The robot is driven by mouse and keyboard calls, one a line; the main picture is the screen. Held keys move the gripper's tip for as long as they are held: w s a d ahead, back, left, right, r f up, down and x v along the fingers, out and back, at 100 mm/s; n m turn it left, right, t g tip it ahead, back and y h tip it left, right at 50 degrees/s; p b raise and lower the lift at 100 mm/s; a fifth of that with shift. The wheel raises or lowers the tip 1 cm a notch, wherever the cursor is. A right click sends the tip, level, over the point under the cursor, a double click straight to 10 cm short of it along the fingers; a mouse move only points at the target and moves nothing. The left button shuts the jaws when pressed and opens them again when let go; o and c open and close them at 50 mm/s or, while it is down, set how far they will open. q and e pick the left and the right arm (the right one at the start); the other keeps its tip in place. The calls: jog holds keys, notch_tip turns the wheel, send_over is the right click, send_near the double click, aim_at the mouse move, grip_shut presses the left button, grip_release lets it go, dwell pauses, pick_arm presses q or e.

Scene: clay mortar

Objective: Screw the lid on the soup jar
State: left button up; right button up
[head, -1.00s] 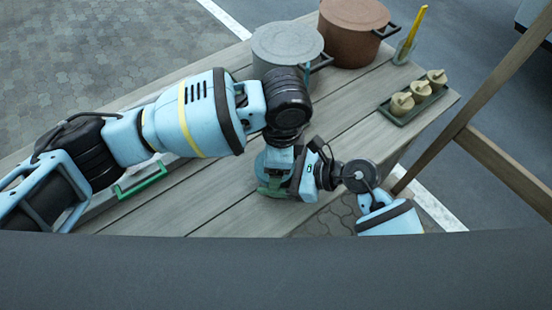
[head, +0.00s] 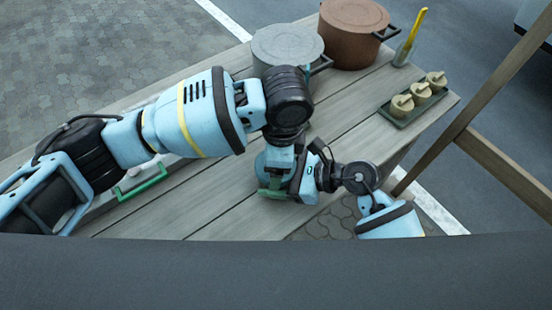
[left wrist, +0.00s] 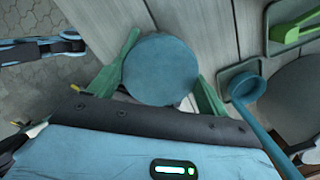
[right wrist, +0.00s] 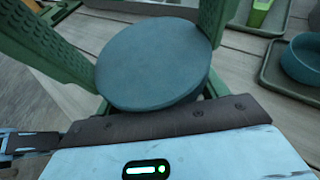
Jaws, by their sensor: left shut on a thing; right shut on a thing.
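The lid (right wrist: 153,62) is a round teal-blue disc with a thick edge. It also shows from above in the left wrist view (left wrist: 160,68), and partly in the head view (head: 262,160). My right gripper (head: 275,186) is shut on the lid, with a green finger at each side in the right wrist view. My left gripper (left wrist: 162,85) is at the same spot, its green fingers flanking the disc and shut on the soup jar below. The jar is hidden under the lid, so I cannot tell how the lid sits on it. In the head view my left gripper is mostly hidden.
A grey pot (head: 287,47) and a brown pot (head: 352,35) stand at the far end of the plank table (head: 345,125). A dark tray (head: 402,122) holds small clay jars. A teal ladle (left wrist: 243,87) lies beside the jar. The table's near edge is close to my right gripper.

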pick_arm(q)
jog(key=shift+s+f, duration=0.25)
jog(key=shift+f, duration=0.75)
pick_arm(e)
jog(key=shift+s+a+r, duration=0.1)
jog(key=shift+s+a, duration=0.1)
pick_arm(q)
jog(key=o, duration=0.8)
pick_arm(e)
jog(key=c, duration=0.5)
pick_arm(q)
jog(key=o, duration=0.3)
pick_arm(e)
jog(key=shift+w, duration=0.1)
jog(key=shift+r, duration=0.1)
pick_arm(q)
jog(key=shift+r, duration=0.5)
pick_arm(e)
jog(key=shift+w, duration=0.1)
pick_arm(q)
jog(key=shift+w+r, duration=0.1)
jog(key=shift+r, duration=1.85)
pick_arm(e)
jog(key=shift+d, duration=0.15)
